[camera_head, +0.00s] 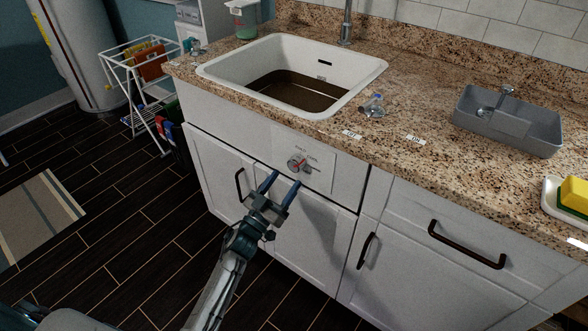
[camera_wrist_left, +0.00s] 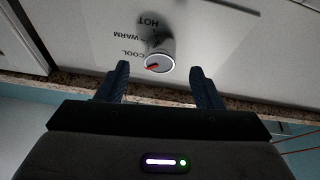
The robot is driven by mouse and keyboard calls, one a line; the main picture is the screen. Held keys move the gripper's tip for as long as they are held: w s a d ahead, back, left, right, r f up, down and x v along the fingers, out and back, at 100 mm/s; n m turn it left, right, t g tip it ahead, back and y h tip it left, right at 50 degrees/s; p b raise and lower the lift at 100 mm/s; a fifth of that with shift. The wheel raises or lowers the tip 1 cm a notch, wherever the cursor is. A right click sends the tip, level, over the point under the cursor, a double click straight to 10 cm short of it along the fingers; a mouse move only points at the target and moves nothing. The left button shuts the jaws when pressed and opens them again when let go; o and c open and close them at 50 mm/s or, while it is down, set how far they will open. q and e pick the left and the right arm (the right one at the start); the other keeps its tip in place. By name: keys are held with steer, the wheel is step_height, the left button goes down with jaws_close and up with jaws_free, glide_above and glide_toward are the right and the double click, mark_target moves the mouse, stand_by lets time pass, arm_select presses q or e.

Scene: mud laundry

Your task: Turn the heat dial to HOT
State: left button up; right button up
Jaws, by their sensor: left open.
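The heat dial (camera_head: 297,162) is a small round grey knob with a red pointer, on a pale panel (camera_head: 318,158) on the cabinet front below the sink. In the left wrist view the dial (camera_wrist_left: 159,62) shows beyond the fingertips, with the words COOL, WARM and HOT around it. Its red pointer is turned toward the COOL side in that view. My left gripper (camera_head: 280,183) is open, just in front of and below the dial. The left wrist view shows its fingers (camera_wrist_left: 162,78) apart, one to each side of the dial, not touching it. My right gripper is not in view.
A white sink (camera_head: 220,72) with dark water is set in the granite counter (camera_head: 425,72). A grey basin (camera_head: 540,130) and a sponge (camera_head: 574,195) are at the right. Cabinet handles (camera_head: 466,245) stick out. A drying rack (camera_head: 140,95) stands on the left floor.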

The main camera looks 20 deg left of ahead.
mark_target(293, 169)
arm_select(q)
steer(key=x, duration=0.5)
steer(key=shift+w, duration=0.1)
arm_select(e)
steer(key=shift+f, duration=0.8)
arm_select(q)
steer(key=c, duration=1)
